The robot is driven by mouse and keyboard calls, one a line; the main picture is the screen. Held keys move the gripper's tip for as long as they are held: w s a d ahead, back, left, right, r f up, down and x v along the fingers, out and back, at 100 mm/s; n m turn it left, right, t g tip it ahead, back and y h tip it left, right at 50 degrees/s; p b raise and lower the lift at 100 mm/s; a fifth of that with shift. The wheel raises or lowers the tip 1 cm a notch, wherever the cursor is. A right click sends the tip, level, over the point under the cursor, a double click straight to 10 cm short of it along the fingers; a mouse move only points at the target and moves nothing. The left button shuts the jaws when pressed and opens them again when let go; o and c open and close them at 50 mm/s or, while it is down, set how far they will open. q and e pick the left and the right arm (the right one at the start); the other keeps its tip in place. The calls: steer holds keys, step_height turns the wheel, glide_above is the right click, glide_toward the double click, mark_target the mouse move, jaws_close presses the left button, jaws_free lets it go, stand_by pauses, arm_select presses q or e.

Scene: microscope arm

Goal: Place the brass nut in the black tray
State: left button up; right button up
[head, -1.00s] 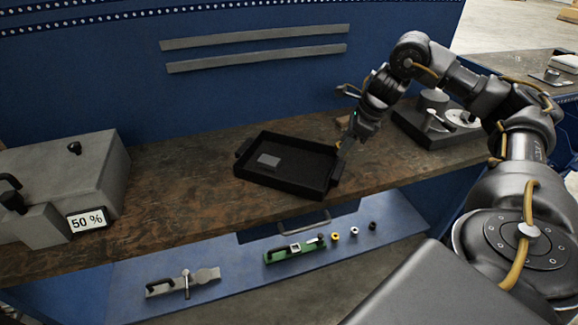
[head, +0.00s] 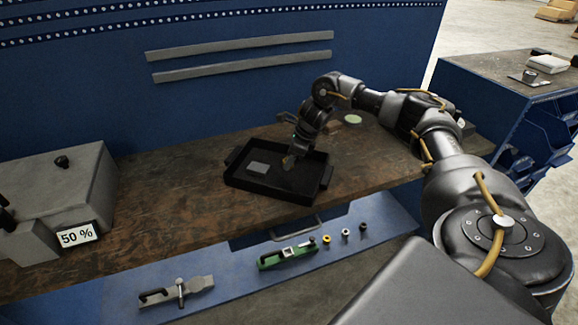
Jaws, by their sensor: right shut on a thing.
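The black tray (head: 262,187) lies on the wooden workbench, with a flat grey rectangle (head: 258,169) on its floor. My right gripper (head: 290,163) points down over the right half of the tray, inside its rim as seen from here. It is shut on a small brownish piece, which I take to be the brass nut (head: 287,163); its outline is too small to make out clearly. I cannot tell whether the piece touches the tray floor. My left gripper is not in view.
A grey box with a "50 %" display (head: 77,236) stands on the left of the bench. Below, the open blue drawer holds a green tool (head: 287,256), a grey clamp (head: 178,290), a yellow ring (head: 326,240) and other small rings.

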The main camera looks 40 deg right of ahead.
steer(key=shift+w+f+p, duration=0.2)
steer(key=shift+f+p, duration=0.1)
steer(key=shift+f, duration=1.55)
steer(key=shift+a, duration=0.1)
steer(key=shift+f, duration=0.15)
steer(key=o, duration=1)
steer(key=shift+r, duration=0.35)
steer(key=b+v, duration=0.1)
steer(key=v, duration=1)
steer(key=shift+s+r+b, duration=0.15)
steer(key=shift+r+b, duration=0.2)
